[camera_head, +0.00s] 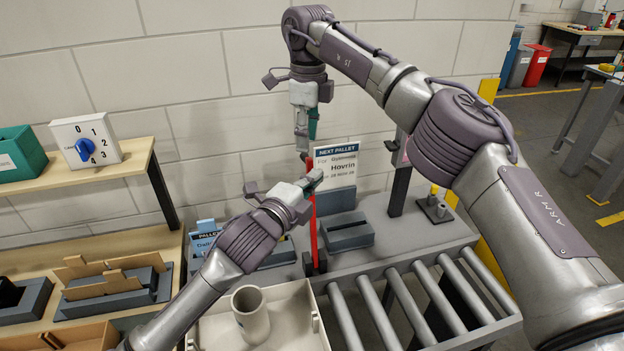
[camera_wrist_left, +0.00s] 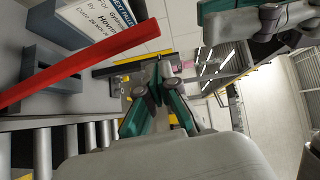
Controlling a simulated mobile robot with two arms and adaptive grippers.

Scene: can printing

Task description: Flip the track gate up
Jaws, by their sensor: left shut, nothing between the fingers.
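The track gate is a red bar (camera_head: 314,232) standing upright from a dark pivot at the near edge of the grey conveyor table. In the left wrist view the red bar (camera_wrist_left: 85,62) runs diagonally across the upper left, beside the fingers. My left gripper (camera_head: 316,180) is shut and empty beside the bar's upper part, partly covering it; its fingertips (camera_wrist_left: 158,84) show close together in the wrist view. I cannot tell whether it touches the bar. My right gripper (camera_head: 303,150) hangs above and behind, pointing down; its jaw state is unclear.
A "Next Pallet" sign (camera_head: 336,165) stands behind the gate, with a grey holder (camera_head: 347,231) near it. Conveyor rollers (camera_head: 395,310) lie to the right. A cream bin (camera_head: 210,330) with a pale cylinder (camera_head: 250,313) is below. A dial box (camera_head: 85,140) sits on the left shelf.

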